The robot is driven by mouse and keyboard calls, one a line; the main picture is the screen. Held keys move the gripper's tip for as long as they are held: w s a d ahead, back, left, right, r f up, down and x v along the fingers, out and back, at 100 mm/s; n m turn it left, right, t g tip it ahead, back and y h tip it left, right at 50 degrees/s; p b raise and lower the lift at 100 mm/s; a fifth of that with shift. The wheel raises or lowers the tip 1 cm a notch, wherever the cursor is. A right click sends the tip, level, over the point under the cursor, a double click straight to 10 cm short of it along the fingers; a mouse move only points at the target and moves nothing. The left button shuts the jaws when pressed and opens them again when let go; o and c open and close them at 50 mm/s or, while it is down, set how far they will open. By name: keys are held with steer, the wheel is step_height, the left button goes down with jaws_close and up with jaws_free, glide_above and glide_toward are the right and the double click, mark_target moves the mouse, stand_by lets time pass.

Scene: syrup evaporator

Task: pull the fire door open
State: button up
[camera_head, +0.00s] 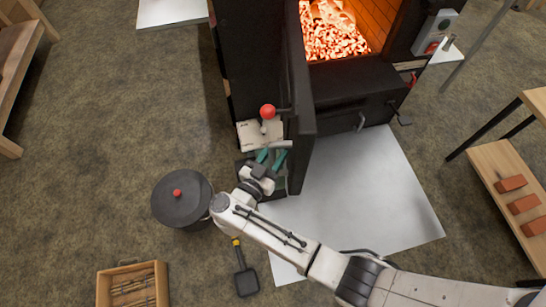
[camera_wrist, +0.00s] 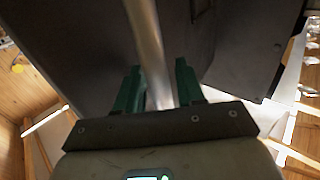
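The fire door (camera_head: 300,85) is a dark metal panel on the left side of the glowing firebox opening (camera_head: 345,30). It stands swung wide open, edge-on to the head view, and the fire shows plainly. A pale metal handle (camera_head: 281,144) is at the door's near end. My gripper (camera_head: 271,158) has its green fingers at this handle. In the wrist view the handle bar (camera_wrist: 147,45) runs between the two fingers of my gripper (camera_wrist: 160,88), which look shut on it. The dark door face (camera_wrist: 80,50) fills much of that view. The exact finger contact is hard to see.
A red-knobbed lever (camera_head: 267,112) stands left of the door. A dark lidded pot (camera_head: 182,200), a small shovel (camera_head: 246,280) and a wooden crate (camera_head: 133,285) are on the floor. A bench with bricks (camera_head: 524,204) is at right. The pale floor sheet (camera_head: 370,200) is clear.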

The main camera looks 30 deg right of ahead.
steer(key=shift+o, duration=0.2)
steer(key=shift+s+a, duration=0.3)
steer(key=shift+a, duration=0.15)
steer(key=b+v, duration=0.1)
steer(key=v, duration=0.9)
steer(key=shift+s+a+f, duration=0.1)
steer(key=shift+s, duration=0.05)
